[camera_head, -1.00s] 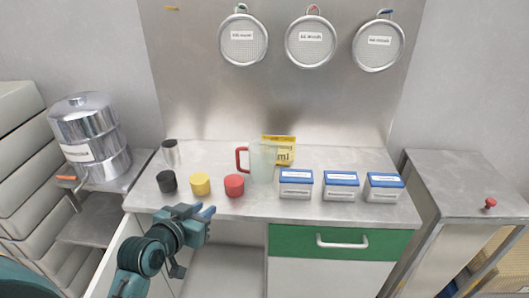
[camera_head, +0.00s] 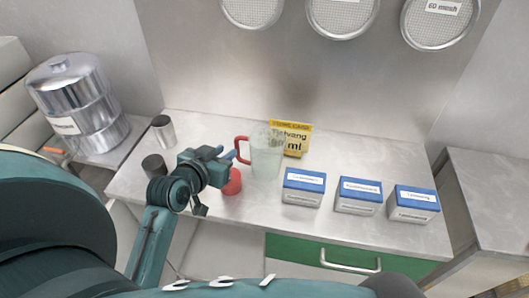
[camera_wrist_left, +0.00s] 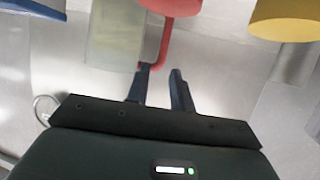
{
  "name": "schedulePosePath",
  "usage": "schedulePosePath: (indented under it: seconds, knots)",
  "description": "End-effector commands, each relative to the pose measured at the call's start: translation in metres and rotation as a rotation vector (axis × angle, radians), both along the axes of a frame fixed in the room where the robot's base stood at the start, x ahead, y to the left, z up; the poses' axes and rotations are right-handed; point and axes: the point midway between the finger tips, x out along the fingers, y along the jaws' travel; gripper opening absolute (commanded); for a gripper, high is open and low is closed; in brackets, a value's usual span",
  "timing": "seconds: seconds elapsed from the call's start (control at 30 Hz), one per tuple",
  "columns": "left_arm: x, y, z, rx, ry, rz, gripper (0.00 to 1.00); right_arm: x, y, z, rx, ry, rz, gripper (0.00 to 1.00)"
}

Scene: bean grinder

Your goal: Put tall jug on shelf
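The tall jug (camera_head: 266,158) is translucent and pale, with a red handle on its left side. It stands upright on the steel counter (camera_head: 330,225). My left gripper (camera_head: 229,153) is just left of the handle in the head view, above the red-topped container (camera_head: 232,182). In the left wrist view, the gripper (camera_wrist_left: 160,72) has its fingers apart with nothing between them. The jug (camera_wrist_left: 115,35) and its red handle lie just beyond the fingertips; I cannot tell whether they touch. My right gripper is not in view. I cannot make out which surface is the shelf.
Three blue-lidded boxes (camera_head: 358,195) stand right of the jug, and a yellow card (camera_head: 292,138) behind it. A black-topped container (camera_head: 154,165) and a metal cup (camera_head: 163,131) are at left. A yellow-topped container (camera_wrist_left: 285,18) shows in the wrist view. Round sieves (camera_head: 341,12) hang above.

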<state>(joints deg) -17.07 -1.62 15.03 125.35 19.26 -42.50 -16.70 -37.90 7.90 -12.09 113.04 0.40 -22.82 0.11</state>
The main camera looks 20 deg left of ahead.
Motion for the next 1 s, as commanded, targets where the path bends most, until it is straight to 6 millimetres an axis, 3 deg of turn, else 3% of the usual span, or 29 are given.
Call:
schedulePosePath:
  seconds: [0.6, 0.93, 1.0]
  knots:
    - [0.064, 0.006, -0.026, -0.002, 0.0, 0.001, 0.23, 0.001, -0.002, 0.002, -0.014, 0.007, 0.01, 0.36]
    - [0.069, 0.006, -0.03, -0.001, 0.0, 0.001, 0.23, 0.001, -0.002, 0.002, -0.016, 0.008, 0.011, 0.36]
    - [0.069, 0.006, -0.03, -0.001, 0.0, 0.0, 0.17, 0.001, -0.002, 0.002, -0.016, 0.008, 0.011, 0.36]
